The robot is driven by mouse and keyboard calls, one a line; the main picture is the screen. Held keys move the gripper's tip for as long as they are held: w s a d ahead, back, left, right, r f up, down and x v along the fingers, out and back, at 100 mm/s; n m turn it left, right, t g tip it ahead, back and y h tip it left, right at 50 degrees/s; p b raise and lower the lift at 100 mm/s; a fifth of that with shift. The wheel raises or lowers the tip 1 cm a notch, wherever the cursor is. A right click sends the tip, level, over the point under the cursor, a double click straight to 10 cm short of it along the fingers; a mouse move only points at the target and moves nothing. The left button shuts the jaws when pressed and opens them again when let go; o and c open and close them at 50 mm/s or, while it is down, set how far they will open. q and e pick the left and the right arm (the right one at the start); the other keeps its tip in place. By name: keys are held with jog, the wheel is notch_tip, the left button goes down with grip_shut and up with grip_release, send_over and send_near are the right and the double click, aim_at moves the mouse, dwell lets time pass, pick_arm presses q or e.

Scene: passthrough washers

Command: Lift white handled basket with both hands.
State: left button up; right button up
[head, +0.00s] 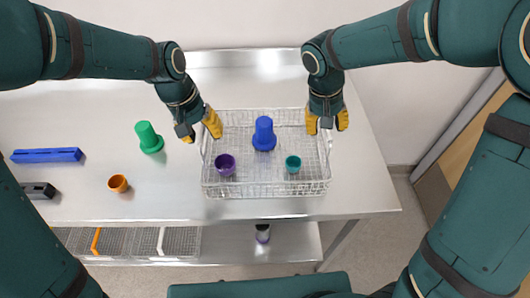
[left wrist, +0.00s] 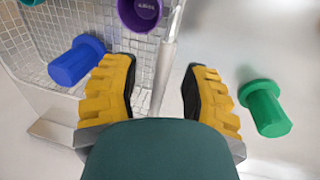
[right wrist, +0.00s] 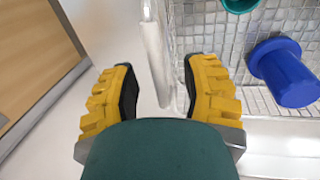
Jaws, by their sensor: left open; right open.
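The white handled basket (head: 265,189) is a wire basket on the steel table in the head view. It holds a blue part (head: 264,134), a purple cup (head: 225,165) and a teal cup (head: 293,164). My left gripper (head: 199,130) is open at the basket's left side. In the left wrist view the light left handle bar (left wrist: 165,70) runs between its open fingers. My right gripper (head: 327,122) is open at the basket's right side. In the right wrist view the right handle bar (right wrist: 157,55) lies between its fingers. I cannot tell whether any finger touches the bars.
A green part (head: 149,138) stands left of the basket, close to my left gripper. An orange cup (head: 118,183), a blue bar (head: 46,155) and a black block (head: 39,190) lie farther left. Wire trays (head: 180,242) sit on the lower shelf. The table's right edge is near the basket.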

pick_arm(q)
grip_shut()
pick_arm(e)
grip_shut()
pick_arm(q)
jog(key=shift+r, duration=0.15)
pick_arm(e)
jog(key=shift+r, duration=0.15)
